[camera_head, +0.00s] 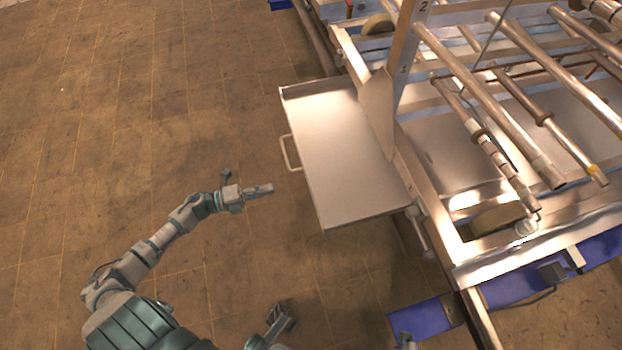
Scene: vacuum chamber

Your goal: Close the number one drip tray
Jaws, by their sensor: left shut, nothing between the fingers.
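The number one drip tray (335,150) is a flat, shallow metal tray. My left gripper (266,188) is shut and empty. It is to the left of the tray and below the handle in the picture, and its fingers point right. A gap shows between the fingertips and the tray edge.
The metal frame (433,195) carries several long pipes (490,95) and fills the right side. A mark 2 is higher on the post. Blue strips (432,315) lie low at the right. The brown tiled floor (130,110) on the left is clear.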

